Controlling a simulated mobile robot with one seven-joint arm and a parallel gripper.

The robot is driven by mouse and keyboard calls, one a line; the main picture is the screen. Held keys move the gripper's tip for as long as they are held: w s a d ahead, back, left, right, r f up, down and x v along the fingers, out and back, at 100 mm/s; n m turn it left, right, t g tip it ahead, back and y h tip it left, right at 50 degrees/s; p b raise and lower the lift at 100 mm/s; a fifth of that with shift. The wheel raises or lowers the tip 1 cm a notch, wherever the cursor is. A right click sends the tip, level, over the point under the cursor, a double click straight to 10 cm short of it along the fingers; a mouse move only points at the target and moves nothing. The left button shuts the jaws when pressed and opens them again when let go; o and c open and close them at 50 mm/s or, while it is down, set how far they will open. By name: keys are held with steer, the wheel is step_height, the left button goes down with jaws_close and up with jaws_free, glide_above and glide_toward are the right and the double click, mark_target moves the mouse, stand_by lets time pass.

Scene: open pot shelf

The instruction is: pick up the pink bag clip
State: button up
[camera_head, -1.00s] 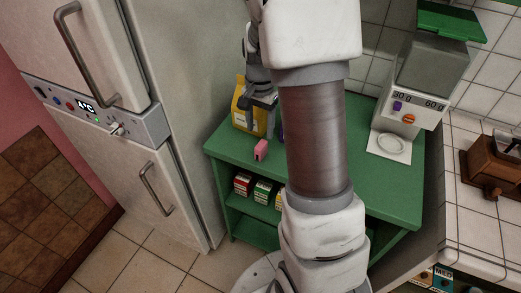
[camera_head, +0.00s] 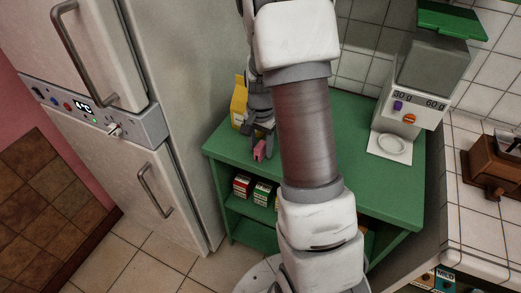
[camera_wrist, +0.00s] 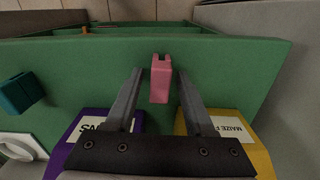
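The pink bag clip (camera_head: 260,150) is on the green shelf top near its front edge. In the wrist view the clip (camera_wrist: 161,79) lies between the tips of my gripper's two fingers, with a gap on each side. My gripper (camera_wrist: 159,88) is open around the clip and does not visibly touch it. In the head view my gripper (camera_head: 263,143) is right at the clip and partly covers it.
The green shelf (camera_head: 350,185) has boxes on its lower level. A yellow bag (camera_head: 239,103) stands behind my gripper; a purple bag (camera_wrist: 92,130) and a teal object (camera_wrist: 18,93) show in the wrist view. A fridge (camera_head: 190,130) stands left, a grinder (camera_head: 415,90) right.

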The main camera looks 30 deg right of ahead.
jaws_close()
